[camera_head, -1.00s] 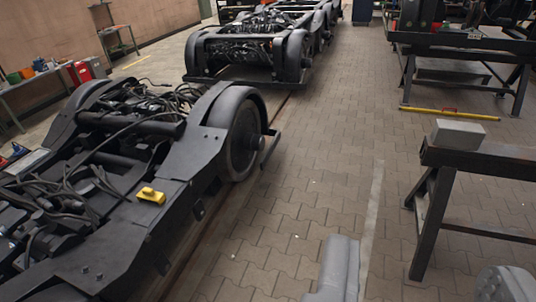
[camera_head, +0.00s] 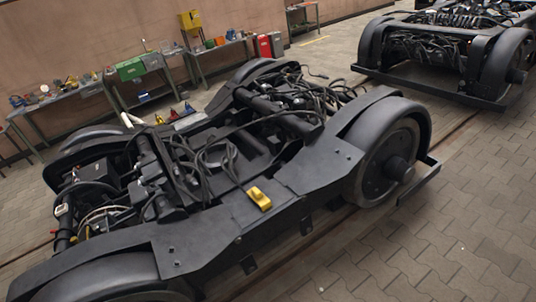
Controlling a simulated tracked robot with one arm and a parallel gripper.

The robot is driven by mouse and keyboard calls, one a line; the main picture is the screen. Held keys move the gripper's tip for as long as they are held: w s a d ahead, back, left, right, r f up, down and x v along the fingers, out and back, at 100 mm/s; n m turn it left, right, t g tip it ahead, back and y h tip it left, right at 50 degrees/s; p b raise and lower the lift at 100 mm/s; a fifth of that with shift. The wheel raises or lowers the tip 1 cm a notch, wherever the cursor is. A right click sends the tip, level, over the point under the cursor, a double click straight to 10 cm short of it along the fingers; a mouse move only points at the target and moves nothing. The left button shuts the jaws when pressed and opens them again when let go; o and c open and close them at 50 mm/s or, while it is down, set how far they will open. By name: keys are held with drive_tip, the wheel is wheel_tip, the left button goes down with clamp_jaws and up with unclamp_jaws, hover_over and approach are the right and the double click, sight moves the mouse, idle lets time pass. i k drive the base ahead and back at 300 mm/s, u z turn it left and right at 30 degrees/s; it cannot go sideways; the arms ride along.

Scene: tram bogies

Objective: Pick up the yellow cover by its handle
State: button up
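The yellow cover (camera_head: 259,198) is a small yellow block with a raised part on top, which looks like its handle. It lies on the flat side beam of the near black bogie (camera_head: 215,222), close to the beam's outer edge and left of the large wheel. My gripper is not in view, so its distance from the cover and its state do not show.
The bogie's wheel (camera_head: 390,165) and loose black cables (camera_head: 222,160) are near the cover. A second bogie (camera_head: 430,55) stands behind at the right. Workbenches (camera_head: 60,98) line the back wall. The paved floor (camera_head: 430,245) at the right front is clear.

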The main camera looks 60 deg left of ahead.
sight(258, 197)
drive_tip(key=u, duration=0.35)
drive_tip(key=i, duration=1.15)
drive_tip(key=u, duration=1.3)
drive_tip(key=i, duration=0.9)
drive_tip(key=u, duration=0.5)
drive_tip(key=k, duration=0.7)
drive_tip(key=u, duration=0.2)
drive_tip(key=i, duration=0.75)
drive_tip(key=z, duration=0.05)
